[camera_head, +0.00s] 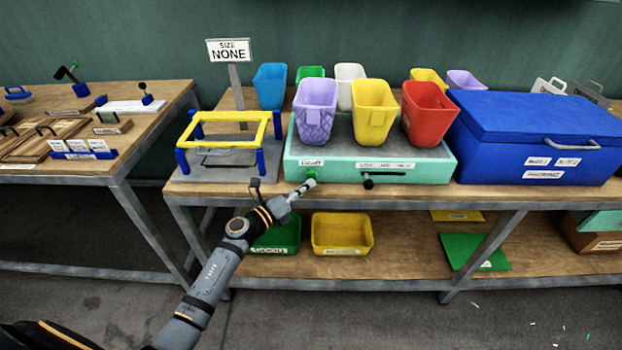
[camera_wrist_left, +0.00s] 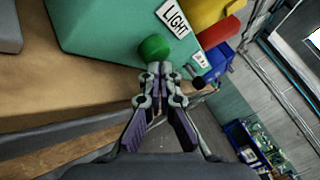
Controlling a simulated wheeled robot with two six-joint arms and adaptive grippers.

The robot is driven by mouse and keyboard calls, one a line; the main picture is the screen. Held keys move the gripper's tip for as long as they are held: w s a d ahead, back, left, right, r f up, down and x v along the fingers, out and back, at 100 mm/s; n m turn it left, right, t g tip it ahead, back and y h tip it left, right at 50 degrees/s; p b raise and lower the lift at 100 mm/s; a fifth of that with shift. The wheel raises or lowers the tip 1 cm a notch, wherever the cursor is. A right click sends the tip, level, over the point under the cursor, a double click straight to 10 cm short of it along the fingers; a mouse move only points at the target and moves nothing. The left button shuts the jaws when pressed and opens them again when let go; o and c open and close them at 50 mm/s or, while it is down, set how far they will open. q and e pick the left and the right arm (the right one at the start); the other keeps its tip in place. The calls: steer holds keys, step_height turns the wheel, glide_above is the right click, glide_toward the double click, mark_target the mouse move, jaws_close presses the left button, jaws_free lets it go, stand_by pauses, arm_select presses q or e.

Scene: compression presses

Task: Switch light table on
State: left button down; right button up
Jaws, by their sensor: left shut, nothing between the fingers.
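The light table (camera_head: 435,170) is a mint green box with a grey top, standing on the wooden bench. Its front carries a label reading "LIGHT" in the left wrist view (camera_wrist_left: 175,17), a green round button (camera_wrist_left: 153,47) at the left and a black knob (camera_head: 368,184) further right. My left gripper (camera_head: 309,181) is shut and empty, its fingertips at the button. In the left wrist view the closed fingertips (camera_wrist_left: 160,68) lie just below the button, touching or very close; I cannot tell which. My right gripper is not in view.
Purple, yellow and red bins (camera_head: 428,113) stand on the light table, with more bins behind. A blue chest (camera_head: 540,135) stands to its right. A yellow frame on blue posts (camera_head: 262,130) stands to its left. The lower shelf holds green and yellow trays (camera_head: 342,235).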

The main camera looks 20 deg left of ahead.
arm_select(q)
steer(key=shift+w, duration=0.1)
stand_by(0.3)
steer(key=shift+s+d, duration=0.1)
steer(key=shift+s, duration=0.25)
steer(key=s+d+p, duration=0.1)
steer(key=s, duration=0.4)
steer(key=shift+s+d+p, duration=0.3)
steer(key=shift+s, duration=0.1)
